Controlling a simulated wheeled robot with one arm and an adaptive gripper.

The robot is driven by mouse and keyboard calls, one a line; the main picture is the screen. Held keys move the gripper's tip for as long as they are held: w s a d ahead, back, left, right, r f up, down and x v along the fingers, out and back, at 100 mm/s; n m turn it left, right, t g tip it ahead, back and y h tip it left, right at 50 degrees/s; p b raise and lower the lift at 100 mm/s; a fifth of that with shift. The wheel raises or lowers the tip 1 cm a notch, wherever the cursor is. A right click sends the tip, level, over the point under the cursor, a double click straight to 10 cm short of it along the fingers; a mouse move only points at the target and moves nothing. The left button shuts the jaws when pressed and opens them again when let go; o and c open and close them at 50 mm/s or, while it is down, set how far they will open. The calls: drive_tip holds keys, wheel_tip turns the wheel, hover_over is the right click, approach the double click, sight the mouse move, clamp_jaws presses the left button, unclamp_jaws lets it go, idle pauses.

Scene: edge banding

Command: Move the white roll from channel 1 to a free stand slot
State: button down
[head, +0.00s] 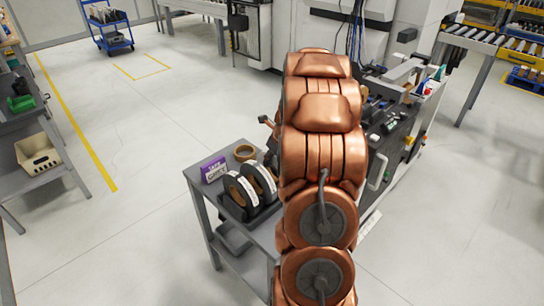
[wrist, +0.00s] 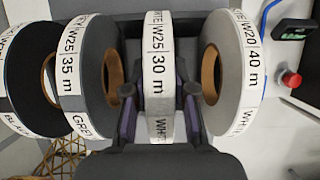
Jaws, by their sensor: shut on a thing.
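In the wrist view my gripper (wrist: 160,112) has a finger on each side of a white roll (wrist: 158,70) labelled W25, 30 m, and is shut on it. The roll stands upright, seen edge-on. A white roll (wrist: 236,75) labelled W20, 40 m is close on its right. A grey roll (wrist: 82,75) labelled W25, 35 m is on its left, with a black roll (wrist: 22,90) beyond. What supports the held roll is hidden. In the head view my arm hides the gripper and held roll. I cannot tell which channel or slot the held roll is at.
In the head view a grey table (head: 198,200) carries a dark roll (head: 238,190), a lighter roll (head: 264,178), a purple box (head: 213,169) and a brown ring (head: 244,152). A machine (head: 402,130) stands behind my arm. A red button (wrist: 291,79) is right in the wrist view.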

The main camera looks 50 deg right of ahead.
drive_tip(key=shift+f, duration=0.1)
idle(0.3)
drive_tip(key=c, duration=1)
unclamp_jaws()
drive_tip(key=shift+f, duration=0.1)
drive_tip(key=shift+o, duration=0.2)
